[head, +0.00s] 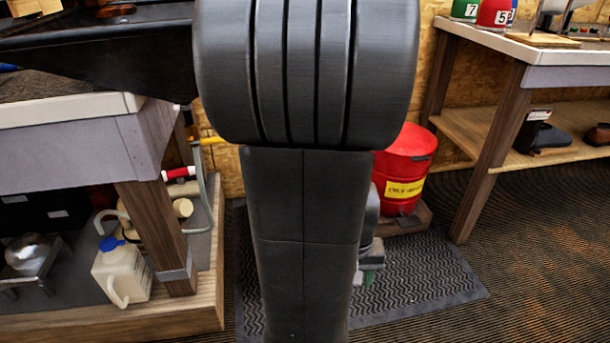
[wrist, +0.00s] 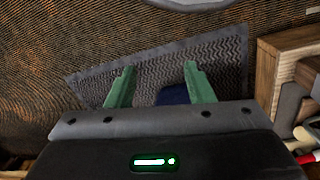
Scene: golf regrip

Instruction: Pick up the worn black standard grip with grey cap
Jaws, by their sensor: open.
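I cannot make out the worn black grip with grey cap in either view. My gripper (wrist: 158,80) is open in the wrist view, its two green fingers apart with nothing held between them. It hangs over the dark floor mat (wrist: 225,50). A dark blue shape shows behind the fingers, too hidden to name. In the head view my arm fills the middle and hides most of the gripper; a bit of green shows low beside the arm.
A workbench (head: 60,110) stands at left, with a white jug (head: 121,273) on its lower shelf. A red drum (head: 405,165) stands behind my arm. Another bench (head: 535,52) at right carries numbered containers (head: 494,13). The floor at lower right is clear.

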